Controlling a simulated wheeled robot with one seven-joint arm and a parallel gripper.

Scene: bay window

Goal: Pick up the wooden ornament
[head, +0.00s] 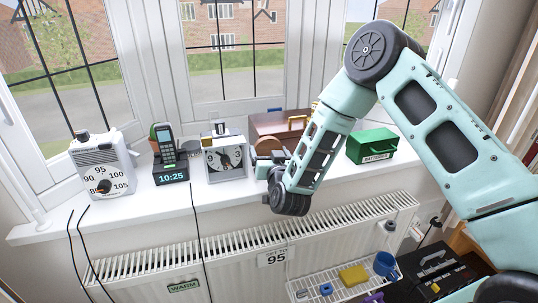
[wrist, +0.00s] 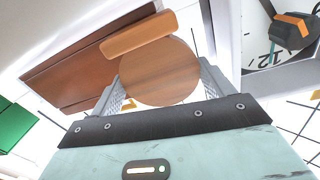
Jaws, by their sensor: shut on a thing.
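The wooden ornament (wrist: 160,72) is a round brown disc with a flat, lighter bar at one side in the wrist view. It lies between the two grey fingers of my gripper (wrist: 163,85), which is shut on it. In the head view my gripper (head: 267,163) is at the windowsill, between the square clock and the brown box. Part of the ornament (head: 268,145) shows just above the fingers there. Whether it touches the sill is hard to tell.
On the white windowsill (head: 215,189), the square clock (head: 226,163) stands close left, and the brown wooden box (head: 287,127) close behind. A green box (head: 371,146) is right. A phone on a dock (head: 170,168) and a white dial device (head: 103,166) stand further left.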

